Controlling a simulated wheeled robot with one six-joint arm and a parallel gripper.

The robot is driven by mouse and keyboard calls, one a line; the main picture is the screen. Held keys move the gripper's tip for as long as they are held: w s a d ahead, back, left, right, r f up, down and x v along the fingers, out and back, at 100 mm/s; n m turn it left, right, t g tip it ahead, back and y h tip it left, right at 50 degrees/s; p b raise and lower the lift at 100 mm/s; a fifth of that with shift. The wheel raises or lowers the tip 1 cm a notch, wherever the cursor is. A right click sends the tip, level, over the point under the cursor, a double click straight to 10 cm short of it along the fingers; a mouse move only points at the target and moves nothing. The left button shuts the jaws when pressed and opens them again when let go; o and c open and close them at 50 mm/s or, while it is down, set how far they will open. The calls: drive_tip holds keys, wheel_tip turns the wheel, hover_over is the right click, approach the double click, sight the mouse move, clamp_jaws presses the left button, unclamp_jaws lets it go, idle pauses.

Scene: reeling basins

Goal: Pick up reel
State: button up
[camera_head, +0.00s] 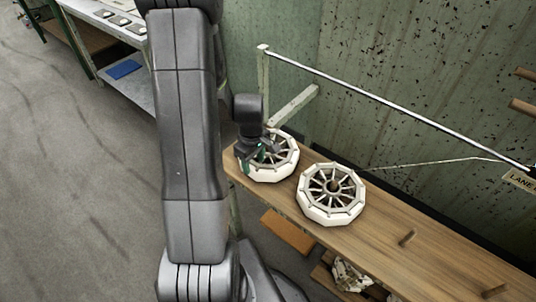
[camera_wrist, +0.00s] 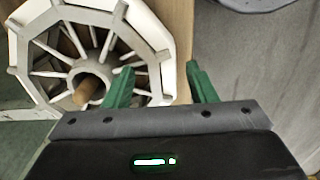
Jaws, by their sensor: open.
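Two white, many-sided reels with grey spokes lie flat on the wooden bench (camera_head: 385,235). The left reel (camera_head: 272,174) is near the bench's far left end, and the right reel (camera_head: 331,216) lies beside it. My gripper (camera_head: 256,151) is open over the left reel's near-left side and hides part of it. In the wrist view, the left reel (camera_wrist: 149,37) fills the left half, with a wooden peg (camera_wrist: 88,91) in its hub. My green fingers (camera_wrist: 160,80) lie on either side of its rim as seen from above. Whether they touch it is unclear.
A metal rod (camera_head: 390,103) runs above the bench along the stained wall, from a post (camera_head: 263,85). A thin thread reaches toward the right reel. A bare peg (camera_head: 407,238) stands farther right. A side table with a blue item (camera_head: 124,69) is at upper left; open floor is left.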

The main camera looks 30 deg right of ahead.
drive_tip(key=f, duration=0.5)
drive_tip(key=shift+w+a, duration=0.2)
drive_tip(key=shift+a, duration=0.1)
clamp_jaws()
drive_tip(key=shift+r, duration=0.2)
